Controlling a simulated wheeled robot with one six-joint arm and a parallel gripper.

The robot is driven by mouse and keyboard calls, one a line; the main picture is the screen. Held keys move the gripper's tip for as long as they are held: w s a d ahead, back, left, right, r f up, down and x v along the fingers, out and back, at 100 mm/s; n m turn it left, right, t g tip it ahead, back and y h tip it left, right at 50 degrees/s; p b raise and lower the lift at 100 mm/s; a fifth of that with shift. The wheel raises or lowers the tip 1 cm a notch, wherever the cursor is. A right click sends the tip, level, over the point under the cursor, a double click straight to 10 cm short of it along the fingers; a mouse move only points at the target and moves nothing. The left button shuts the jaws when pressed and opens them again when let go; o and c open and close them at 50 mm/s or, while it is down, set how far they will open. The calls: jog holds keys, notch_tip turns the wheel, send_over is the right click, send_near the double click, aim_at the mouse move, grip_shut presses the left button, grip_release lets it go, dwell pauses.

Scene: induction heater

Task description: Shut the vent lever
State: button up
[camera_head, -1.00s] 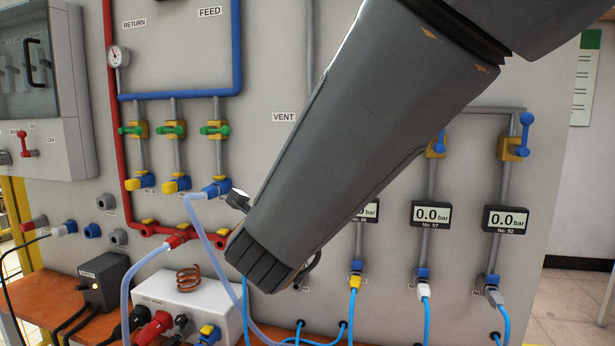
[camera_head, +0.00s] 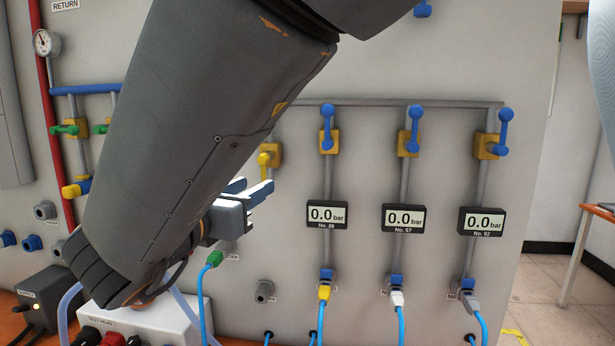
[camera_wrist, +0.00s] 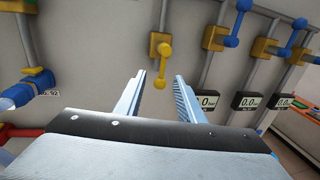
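The yellow lever (camera_head: 264,161) sits on a yellow valve block (camera_head: 274,153) on the wall panel, just right of my arm. In the wrist view the yellow lever (camera_wrist: 163,50) hangs down along its pipe, below the block's middle. No VENT label shows now, so I cannot read which lever it names. My gripper (camera_head: 258,188) is open, its two blue fingers apart and empty. In the head view it is just below the yellow lever. In the wrist view the lever's lower end appears between the fingertips; I cannot tell how far beyond them it is.
Several blue levers, such as this one (camera_head: 327,127), stand upright on yellow valves to the right. Black pressure gauges (camera_head: 327,215) reading 0.0 bar sit below them. Blue hoses hang from the lower fittings. A white box (camera_head: 150,322) stands at bottom left below my arm.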

aim_at(265, 174)
jog(key=p+x, duration=0.1)
jog(key=x, duration=0.4)
jog(key=shift+d, duration=0.15)
grip_shut()
